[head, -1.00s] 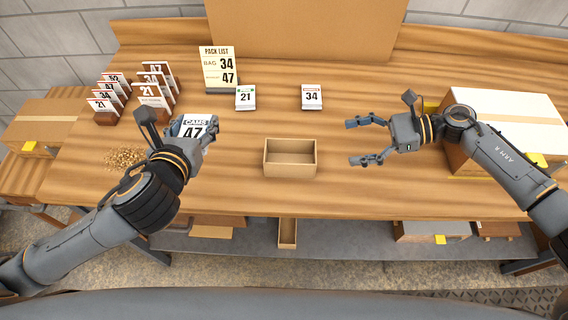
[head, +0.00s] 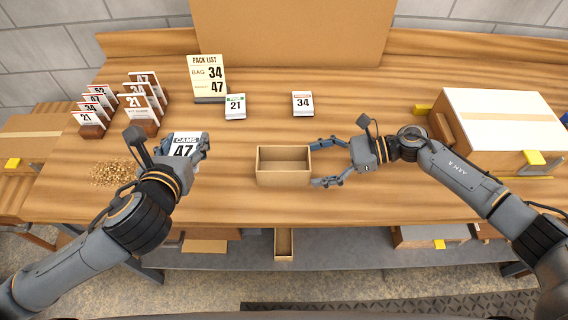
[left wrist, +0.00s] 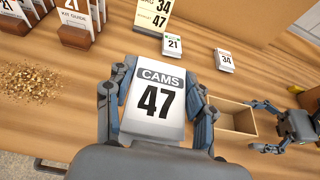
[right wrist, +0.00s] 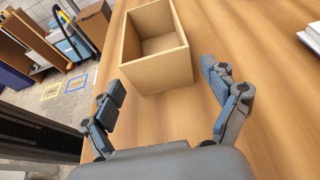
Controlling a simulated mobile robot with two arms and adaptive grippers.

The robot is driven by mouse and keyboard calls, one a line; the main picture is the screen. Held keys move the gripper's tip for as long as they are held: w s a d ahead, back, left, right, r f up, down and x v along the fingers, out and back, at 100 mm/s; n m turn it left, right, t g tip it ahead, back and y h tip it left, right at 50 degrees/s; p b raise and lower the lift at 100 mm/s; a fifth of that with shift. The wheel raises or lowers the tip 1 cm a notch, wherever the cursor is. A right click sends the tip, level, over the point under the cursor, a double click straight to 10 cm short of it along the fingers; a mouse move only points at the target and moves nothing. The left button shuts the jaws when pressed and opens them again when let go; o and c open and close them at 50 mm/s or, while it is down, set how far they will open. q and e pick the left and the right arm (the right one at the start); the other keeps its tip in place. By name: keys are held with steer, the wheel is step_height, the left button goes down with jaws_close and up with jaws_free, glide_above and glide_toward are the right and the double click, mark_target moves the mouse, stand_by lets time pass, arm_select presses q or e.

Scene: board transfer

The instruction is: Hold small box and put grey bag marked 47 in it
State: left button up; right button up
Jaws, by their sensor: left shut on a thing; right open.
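The small box (head: 284,180) is an open, empty brown carton on the table in front of me. It also shows in the right wrist view (right wrist: 158,74). My right gripper (head: 318,164) is open at the box's right side, its fingers pointing toward the box and not closed on it. The bag marked 47 (head: 185,146), with a grey CAMS band on a white face, is in my left gripper (head: 187,152), left of the box. In the left wrist view the bag (left wrist: 157,103) sits between both fingers, its label facing up.
A pack list card (head: 207,78) reads 34 and 47. Small packs marked 21 (head: 235,106) and 34 (head: 303,103) stand behind the box. Card racks (head: 143,120) and loose brown bits (head: 112,173) are at left. A large carton (head: 500,135) is at right.

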mark_target(303, 166)
arm_select(q)
steer(key=shift+f+b, duration=0.7)
steer(key=shift+f, duration=0.3)
arm_select(e)
steer(key=shift+x, duration=1.75)
steer(key=c, duration=0.8)
arm_select(q)
steer(key=shift+w+d, duration=0.1)
